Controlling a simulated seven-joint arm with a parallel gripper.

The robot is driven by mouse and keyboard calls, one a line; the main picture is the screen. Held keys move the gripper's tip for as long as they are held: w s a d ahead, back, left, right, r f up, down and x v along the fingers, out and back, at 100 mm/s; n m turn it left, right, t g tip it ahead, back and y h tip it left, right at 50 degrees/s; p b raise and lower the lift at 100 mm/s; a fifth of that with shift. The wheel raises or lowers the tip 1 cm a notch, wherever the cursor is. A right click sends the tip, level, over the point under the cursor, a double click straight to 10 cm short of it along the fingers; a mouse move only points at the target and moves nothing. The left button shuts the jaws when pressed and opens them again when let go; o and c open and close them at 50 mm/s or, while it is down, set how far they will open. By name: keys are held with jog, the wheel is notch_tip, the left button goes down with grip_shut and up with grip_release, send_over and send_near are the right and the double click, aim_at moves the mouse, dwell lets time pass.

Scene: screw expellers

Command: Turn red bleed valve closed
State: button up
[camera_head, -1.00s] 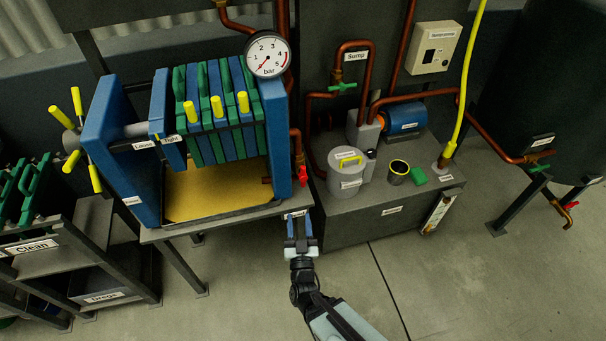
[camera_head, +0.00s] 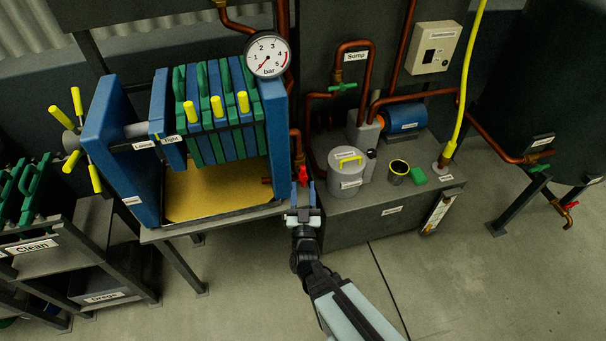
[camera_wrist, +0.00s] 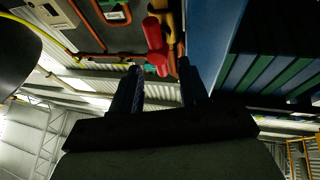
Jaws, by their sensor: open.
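The red bleed valve (camera_head: 303,174) sits on a copper pipe at the right side of the blue filter press. In the wrist view the red valve handle (camera_wrist: 156,47) shows just beyond the fingertips, between the two fingers' lines and nearer the left one. My gripper (camera_head: 303,190) is open and empty, just below the valve in the head view, with its blue fingers pointing up at it. It also shows in the wrist view (camera_wrist: 160,75). I cannot tell whether a finger touches the handle.
The blue press end plate (camera_head: 277,135) stands close on the left of the valve. A grey lidded pot (camera_head: 345,178) stands on the grey sump box (camera_head: 340,225) to the right. A pressure gauge (camera_head: 268,55) is above. The floor in front is clear.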

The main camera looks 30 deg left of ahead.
aim_at(303, 177)
jog(key=shift+x, duration=2.65)
grip_shut()
